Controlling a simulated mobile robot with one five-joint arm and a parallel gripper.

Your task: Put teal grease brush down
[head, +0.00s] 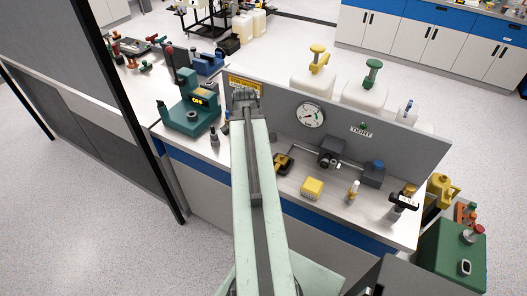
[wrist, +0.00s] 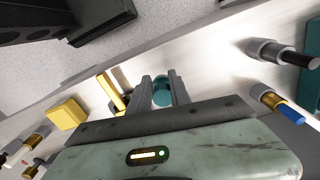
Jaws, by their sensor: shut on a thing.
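The teal grease brush (wrist: 162,94) shows in the wrist view as a small rounded teal piece between my two fingers. My gripper (wrist: 162,86) is shut on it. The rest of the brush is hidden by the fingers and the gripper body. In the head view my gripper (head: 246,96) is at the far end of my pale green arm, over the bench near the grey upright panel. The brush cannot be made out there. I cannot tell whether the brush touches the bench top.
A teal device (head: 190,112) stands left of my arm, with a grey-topped cylinder (head: 214,137) near it. To the right are a yellow block (head: 312,188), a dark valve block (head: 331,151) and a small bottle (head: 352,193). Bare bench shows between them.

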